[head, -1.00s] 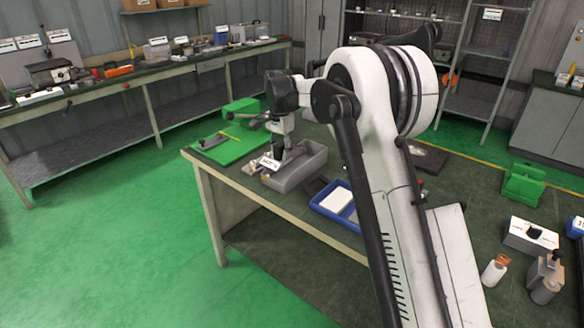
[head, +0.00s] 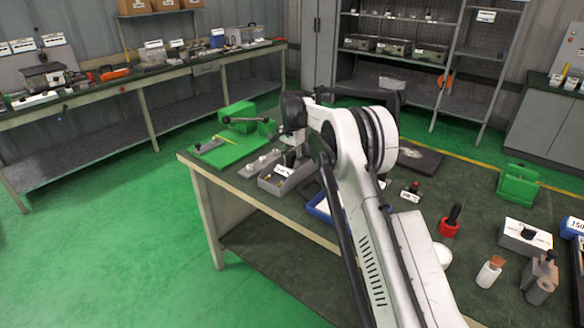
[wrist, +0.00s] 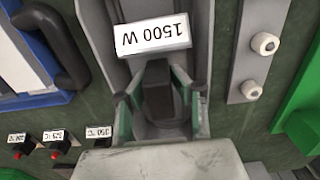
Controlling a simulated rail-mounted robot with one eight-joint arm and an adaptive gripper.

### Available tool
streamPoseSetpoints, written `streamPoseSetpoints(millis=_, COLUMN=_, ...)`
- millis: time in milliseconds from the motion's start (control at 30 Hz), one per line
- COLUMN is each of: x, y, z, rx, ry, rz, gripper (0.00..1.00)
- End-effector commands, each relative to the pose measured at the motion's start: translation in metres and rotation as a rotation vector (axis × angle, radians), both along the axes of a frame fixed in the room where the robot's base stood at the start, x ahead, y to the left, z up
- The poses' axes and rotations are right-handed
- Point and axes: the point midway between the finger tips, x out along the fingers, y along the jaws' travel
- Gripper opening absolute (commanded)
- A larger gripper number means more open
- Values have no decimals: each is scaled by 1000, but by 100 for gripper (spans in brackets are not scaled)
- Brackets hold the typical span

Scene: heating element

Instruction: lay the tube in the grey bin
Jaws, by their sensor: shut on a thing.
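My gripper (wrist: 160,118) is shut on a dark block-like part of the tube (wrist: 158,82), held between its green-lined fingers. A white "1500 W" label (wrist: 152,36) shows just beyond the fingers and seems to belong to it. The grey bin (wrist: 200,20) has its walls on both sides of the fingers, so the held part is over or within it. In the head view the bin (head: 305,178) stands near the table's left end, with my gripper above it. The tube's full length is hidden, and I cannot tell whether it touches the bin floor.
A grey strip with white knobs (wrist: 262,44) lies beside the bin. A green plate (head: 235,150) is beyond it. A blue tray (wrist: 40,45) is on the other side, with small red-and-black labelled pieces (wrist: 60,143) near it.

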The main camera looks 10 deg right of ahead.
Motion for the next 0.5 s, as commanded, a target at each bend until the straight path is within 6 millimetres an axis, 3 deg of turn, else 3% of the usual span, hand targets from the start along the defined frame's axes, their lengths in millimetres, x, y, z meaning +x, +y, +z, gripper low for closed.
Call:
streamPoseSetpoints(millis=167, x=0, y=0, z=-22, rx=0, ry=0, rz=0, gripper=0)
streamPoseSetpoints(millis=500, x=0, y=0, z=-26, rx=0, ry=0, rz=0, gripper=0)
